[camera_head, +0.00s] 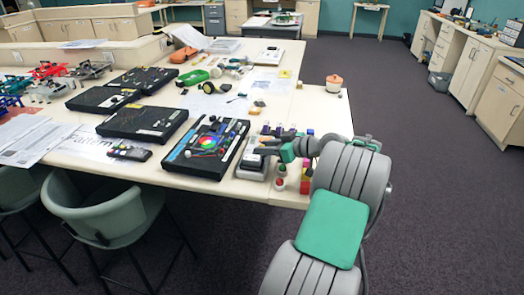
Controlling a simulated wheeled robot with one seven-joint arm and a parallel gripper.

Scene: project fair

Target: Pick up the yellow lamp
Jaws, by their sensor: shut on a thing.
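My gripper (266,146) reaches in from the right over the near right corner of the long table (215,188). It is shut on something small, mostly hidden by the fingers. A small tan-orange patch shows at the fingertips; I cannot make out whether it is the yellow lamp. A grey device with a dark top (252,161) stands just below the fingertips; I cannot tell if they touch. A small yellow and dark item (258,106) lies farther back on the table, too small to identify.
A black panel with a coloured disc (205,148) lies left of my gripper. Several small red, green and yellow blocks (304,180) stand close to my wrist. An orange-lidded pot (334,84) stands at the right edge. Chairs (100,212) stand in front; carpet (430,170) is clear at right.

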